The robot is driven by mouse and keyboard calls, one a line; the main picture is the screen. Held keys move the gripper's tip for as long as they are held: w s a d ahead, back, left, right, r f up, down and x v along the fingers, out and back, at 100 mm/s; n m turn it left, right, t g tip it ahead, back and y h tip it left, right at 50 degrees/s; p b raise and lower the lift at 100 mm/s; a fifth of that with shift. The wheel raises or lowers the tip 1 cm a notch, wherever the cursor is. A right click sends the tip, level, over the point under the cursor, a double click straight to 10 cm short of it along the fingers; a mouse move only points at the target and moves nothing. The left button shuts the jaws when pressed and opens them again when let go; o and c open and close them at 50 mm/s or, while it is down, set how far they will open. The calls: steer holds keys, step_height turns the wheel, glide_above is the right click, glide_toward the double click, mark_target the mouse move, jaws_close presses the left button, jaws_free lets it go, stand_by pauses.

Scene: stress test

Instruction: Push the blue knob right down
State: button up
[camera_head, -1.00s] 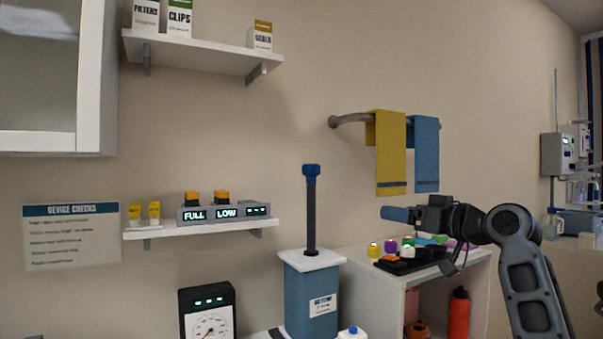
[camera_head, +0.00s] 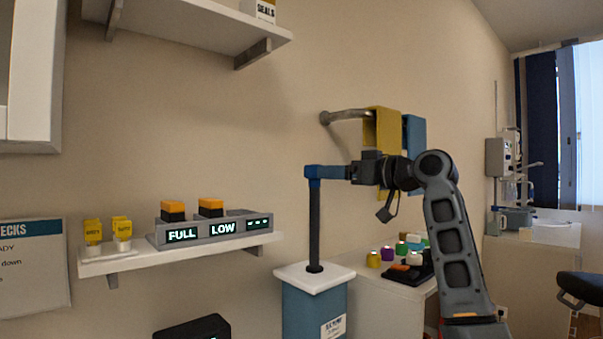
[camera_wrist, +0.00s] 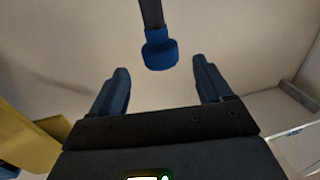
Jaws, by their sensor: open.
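The blue knob (camera_head: 312,173) tops a raised dark rod (camera_head: 314,225). The rod stands upright from the white-topped blue box (camera_head: 305,300), with a long stretch of it bare above the lid (camera_head: 314,276). My gripper (camera_head: 328,172) is level with the knob, at its right; its blue fingers overlap the knob in the head view. In the wrist view my gripper (camera_wrist: 161,68) is open, and the knob (camera_wrist: 160,50) shows between the fingertips, at or just beyond them. Contact cannot be told.
A shelf (camera_head: 190,256) with a FULL/LOW unit (camera_head: 215,231) is at left. A low cabinet (camera_head: 362,278) with coloured-topped items stands right of the box. Yellow (camera_head: 381,132) and blue towels hang on a wall rail behind my arm. The space above the knob is clear.

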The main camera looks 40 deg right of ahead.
mark_target(314, 172)
steer(key=w, duration=0.3)
steer(key=w+a+p, duration=0.1)
steer(key=w, duration=0.3)
steer(key=shift+a+p, duration=0.2)
steer(key=shift+p, duration=0.1)
steer(key=shift+c, duration=0.4)
